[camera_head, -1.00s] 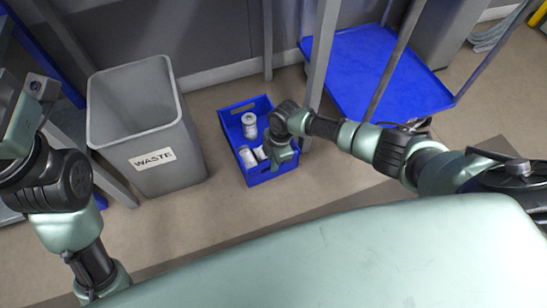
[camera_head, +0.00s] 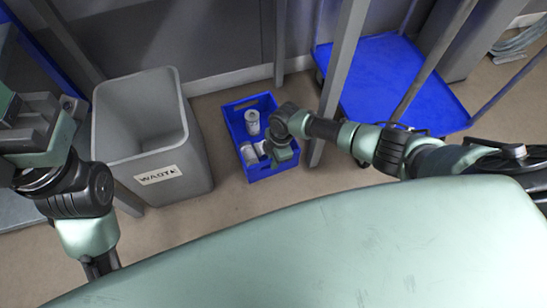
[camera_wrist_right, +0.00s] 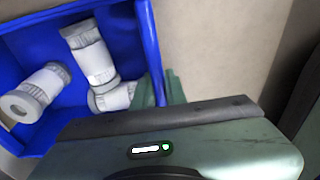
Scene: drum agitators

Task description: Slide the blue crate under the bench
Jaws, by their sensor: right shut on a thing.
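The blue crate (camera_head: 234,138) stands on the floor between the grey waste bin and a grey bench leg (camera_head: 340,80). It holds several white cylindrical parts (camera_head: 252,121). My right gripper (camera_head: 283,158) is at the crate's near right corner. In the right wrist view my right gripper (camera_wrist_right: 160,90) is shut on the wall of the blue crate (camera_wrist_right: 150,45). The white parts (camera_wrist_right: 92,52) lie inside, some tipped over. Another bench leg (camera_head: 280,45) rises just behind the crate. The bench top is not clearly visible. My left gripper (camera_head: 25,120) is at the left edge, its fingertips unclear.
The waste bin (camera_head: 195,150) stands close to the crate's left side. A blue platform cart (camera_head: 390,75) stands to the right, beyond the near leg. Bare floor (camera_head: 225,205) lies in front of the crate. A grey wall is behind.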

